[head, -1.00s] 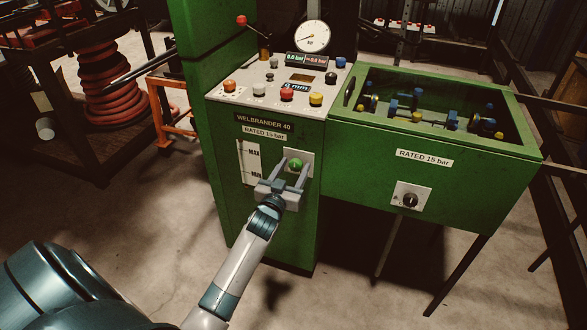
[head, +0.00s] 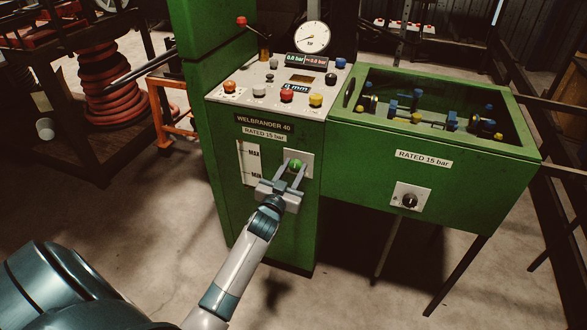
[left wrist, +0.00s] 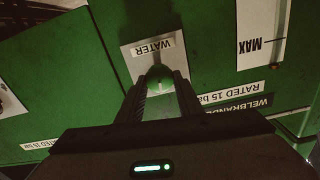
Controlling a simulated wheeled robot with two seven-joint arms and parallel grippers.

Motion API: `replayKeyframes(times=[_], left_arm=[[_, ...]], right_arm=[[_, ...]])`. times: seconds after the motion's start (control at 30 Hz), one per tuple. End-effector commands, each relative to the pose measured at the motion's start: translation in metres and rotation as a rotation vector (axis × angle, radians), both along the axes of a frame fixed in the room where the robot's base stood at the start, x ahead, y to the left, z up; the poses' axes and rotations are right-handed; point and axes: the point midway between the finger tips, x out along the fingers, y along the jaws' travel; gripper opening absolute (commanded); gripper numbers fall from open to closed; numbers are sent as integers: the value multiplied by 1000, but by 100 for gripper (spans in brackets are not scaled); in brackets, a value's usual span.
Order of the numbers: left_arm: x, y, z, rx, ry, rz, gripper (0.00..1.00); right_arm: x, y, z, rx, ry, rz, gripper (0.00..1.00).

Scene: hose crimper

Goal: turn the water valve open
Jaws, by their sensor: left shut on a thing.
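The water valve is a round green knob (head: 295,165) on a pale plate (head: 307,158) on the front of the green cabinet. In the left wrist view the knob (left wrist: 159,76) sits below an upside-down WATER label (left wrist: 153,48). My left gripper (head: 291,173) reaches the knob from the front, with one finger on each side. It is shut on the knob; its fingers (left wrist: 160,95) hide the knob's lower sides in the left wrist view. My right gripper is not in view.
Above the knob, a control panel (head: 272,91) carries coloured buttons, a red-tipped lever (head: 242,21) and a round gauge (head: 311,37). A green open-topped tank (head: 440,185) with a black dial (head: 409,201) stands at right. An orange frame (head: 160,115) stands at left.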

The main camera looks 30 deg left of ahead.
Motion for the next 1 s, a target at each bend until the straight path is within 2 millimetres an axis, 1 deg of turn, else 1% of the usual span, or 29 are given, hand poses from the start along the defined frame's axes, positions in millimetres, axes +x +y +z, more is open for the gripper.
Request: replayKeyframes(times=[0.07,0.2,0.5,1.0], left_arm=[[0,0,1,44,12,0,10],[0,-1,1,145,37,0,10],[0,-2,0,416,102,0,10],[1,-4,-2,878,212,-2,10]], right_arm=[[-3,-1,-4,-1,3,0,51],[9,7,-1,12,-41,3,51],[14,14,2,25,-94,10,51],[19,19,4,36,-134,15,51]])
